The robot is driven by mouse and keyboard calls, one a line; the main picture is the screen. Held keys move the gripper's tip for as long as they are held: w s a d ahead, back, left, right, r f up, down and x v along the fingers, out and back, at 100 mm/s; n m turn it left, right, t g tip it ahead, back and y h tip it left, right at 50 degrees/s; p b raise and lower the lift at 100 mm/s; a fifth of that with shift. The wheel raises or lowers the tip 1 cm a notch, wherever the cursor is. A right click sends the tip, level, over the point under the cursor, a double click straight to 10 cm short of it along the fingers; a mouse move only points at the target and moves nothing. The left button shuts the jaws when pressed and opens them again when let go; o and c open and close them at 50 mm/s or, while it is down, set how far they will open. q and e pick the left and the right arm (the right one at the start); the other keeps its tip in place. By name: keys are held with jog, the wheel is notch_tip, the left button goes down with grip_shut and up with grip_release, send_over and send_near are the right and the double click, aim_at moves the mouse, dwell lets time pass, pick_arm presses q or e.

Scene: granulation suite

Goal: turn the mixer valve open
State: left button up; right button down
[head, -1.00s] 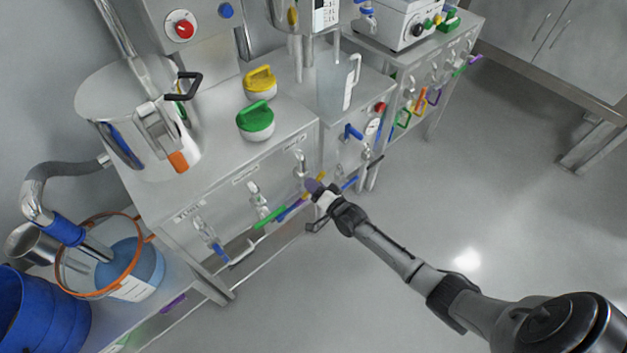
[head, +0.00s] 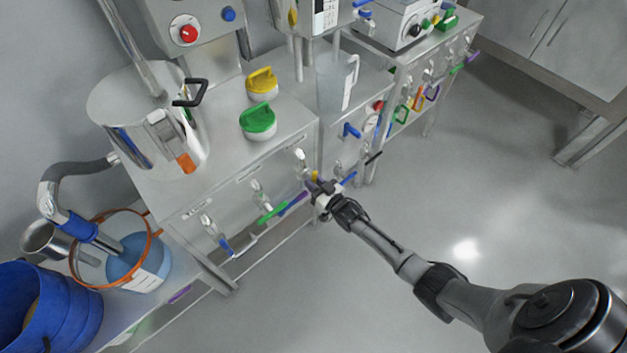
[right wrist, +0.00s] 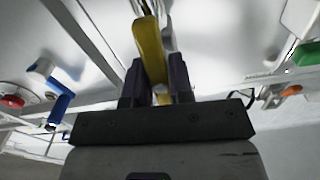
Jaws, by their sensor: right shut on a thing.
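My right gripper (head: 318,186) is at the front panel of the steel bench, at the valve farthest right on that panel. In the right wrist view, its two dark fingers (right wrist: 157,80) are shut on a yellow lever handle (right wrist: 148,50), one finger on each side. In the head view only a small part of this yellow handle (head: 314,175) shows beside the fingers, below its metal valve body (head: 301,158). The panel labels are too small to read, so I cannot confirm by label that this is the mixer valve. My left gripper is not in view.
Another blue lever (head: 349,178) is close on the right. A steel pot (head: 150,125) stands on the bench. The floor at right is clear.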

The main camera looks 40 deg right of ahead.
jog(key=shift+n, duration=0.7)
jog(key=c, duration=1)
grip_release()
jog(key=s+p, duration=0.4)
jog(key=s, duration=1)
jog(key=shift+d+p, duration=0.25)
jog(key=shift+p, duration=0.05)
jog(key=shift+w, duration=0.1)
